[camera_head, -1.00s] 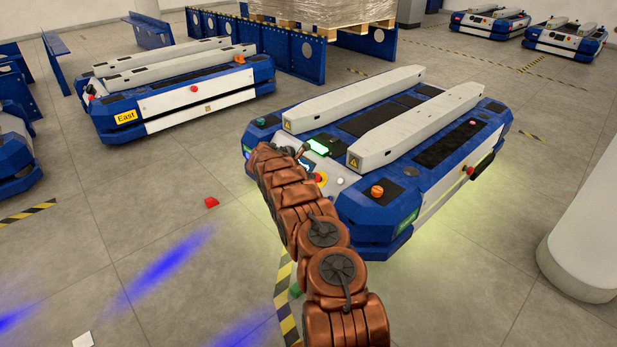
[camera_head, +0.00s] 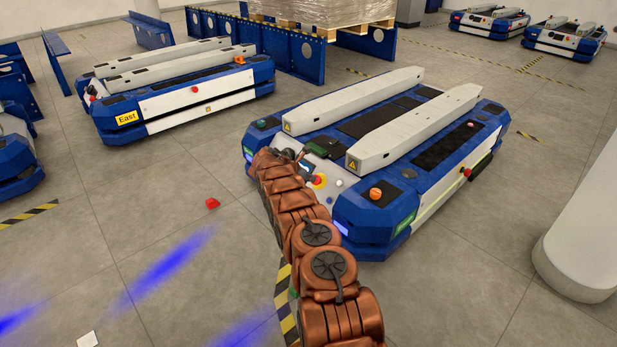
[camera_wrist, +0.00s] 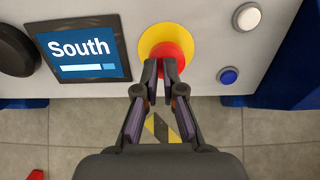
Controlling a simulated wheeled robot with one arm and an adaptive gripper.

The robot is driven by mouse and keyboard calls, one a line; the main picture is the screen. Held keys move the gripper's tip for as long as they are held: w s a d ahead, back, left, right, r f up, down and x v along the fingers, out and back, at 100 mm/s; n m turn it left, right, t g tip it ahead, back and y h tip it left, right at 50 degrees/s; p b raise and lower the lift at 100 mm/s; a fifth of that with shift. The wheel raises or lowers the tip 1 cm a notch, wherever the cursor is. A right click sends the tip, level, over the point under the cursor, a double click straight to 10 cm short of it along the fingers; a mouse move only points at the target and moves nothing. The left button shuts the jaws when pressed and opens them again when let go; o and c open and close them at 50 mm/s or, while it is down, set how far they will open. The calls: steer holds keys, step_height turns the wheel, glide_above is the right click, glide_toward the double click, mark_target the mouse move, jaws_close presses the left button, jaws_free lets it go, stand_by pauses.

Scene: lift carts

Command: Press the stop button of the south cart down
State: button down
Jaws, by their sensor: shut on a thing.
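The south cart (camera_head: 345,215) is the large blue and white cart in the head view's middle. In the wrist view its panel (camera_wrist: 205,75) carries a screen (camera_wrist: 82,48) reading "South". Right of the screen is the stop button (camera_wrist: 172,52), a red knob on a yellow ring; it also shows in the head view (camera_head: 319,181). My gripper (camera_wrist: 160,68) has its fingers almost together at the button's lower part, shut on it. The fingertips hide part of the knob. How far it is pressed cannot be told.
A white button (camera_wrist: 247,17) and a blue button (camera_wrist: 229,76) sit to the right of the stop button. An orange knob (camera_head: 376,193) is on the cart's near corner. The East cart (camera_head: 185,95) stands behind left; a white column (camera_head: 590,225) stands right. Floor between is mostly clear.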

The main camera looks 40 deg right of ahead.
steer(key=shift+s+d+f, duration=0.25)
steer(key=shift+s+d, duration=0.2)
steer(key=shift+s, duration=0.2)
steer(key=shift+a+r+p, duration=0.4)
steer(key=shift+r+p, duration=0.05)
steer(key=shift+p, duration=0.2)
steer(key=w+p+v, duration=0.1)
steer(key=p+v, duration=0.3)
steer(key=v, duration=0.9)
steer(key=shift+a+r, duration=0.15)
steer(key=shift+a, duration=0.25)
steer(key=shift+w, duration=0.2)
